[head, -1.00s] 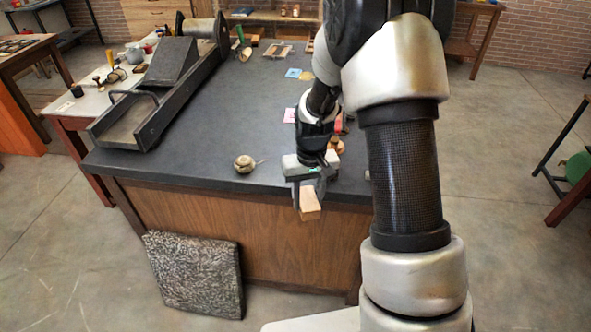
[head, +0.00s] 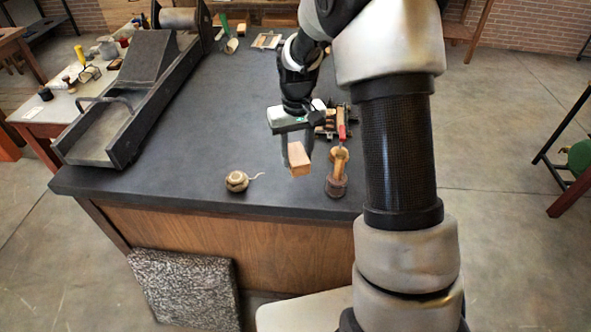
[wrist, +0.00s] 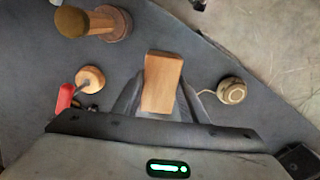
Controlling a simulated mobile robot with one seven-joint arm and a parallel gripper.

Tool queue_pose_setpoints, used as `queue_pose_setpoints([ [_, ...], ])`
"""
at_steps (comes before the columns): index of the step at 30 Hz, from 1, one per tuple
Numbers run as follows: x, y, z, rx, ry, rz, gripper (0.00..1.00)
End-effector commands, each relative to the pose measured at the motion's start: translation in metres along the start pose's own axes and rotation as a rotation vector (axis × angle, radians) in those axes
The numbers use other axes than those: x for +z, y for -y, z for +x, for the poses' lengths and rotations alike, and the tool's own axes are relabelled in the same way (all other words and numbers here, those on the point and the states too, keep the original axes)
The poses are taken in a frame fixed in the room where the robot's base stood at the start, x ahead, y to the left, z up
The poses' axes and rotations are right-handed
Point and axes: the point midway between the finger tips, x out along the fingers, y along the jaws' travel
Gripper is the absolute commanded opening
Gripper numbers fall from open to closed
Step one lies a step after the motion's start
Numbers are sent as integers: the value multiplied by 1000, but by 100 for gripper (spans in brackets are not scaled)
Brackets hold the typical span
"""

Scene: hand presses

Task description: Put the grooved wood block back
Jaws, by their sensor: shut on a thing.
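The wood block (head: 299,158) is small, light brown and rectangular. My gripper (head: 297,148) is shut on it and holds it over the dark table top, near the front edge. In the wrist view the block (wrist: 162,82) sits between the two dark fingers of my gripper (wrist: 160,98). No groove shows clearly on the faces in view. In the head view the block appears above the table, but its exact height is hard to tell.
A turned wooden tool (head: 337,172) stands just right of the block, with a red-handled tool (head: 342,133) behind it. A ball of twine (head: 237,181) lies to the left. A long press (head: 130,105) fills the table's left side. The middle of the table (head: 225,110) is clear.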

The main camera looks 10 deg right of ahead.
Motion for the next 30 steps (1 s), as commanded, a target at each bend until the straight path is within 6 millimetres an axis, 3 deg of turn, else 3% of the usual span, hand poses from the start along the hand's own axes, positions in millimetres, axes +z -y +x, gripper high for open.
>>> queue_pose_setpoints([
  [3, 0, 0, 18, 0, 1, 0, 14],
  [8, 0, 0, 29, 0, 0, 0, 14],
  [15, 0, 0, 60, 0, 0, 0, 14],
  [26, 0, 0, 66, 0, -1, 0, 14],
  [27, 0, 0, 64, 0, -1, 0, 45],
  [30, 0, 0, 64, 0, -1, 0, 57],
])
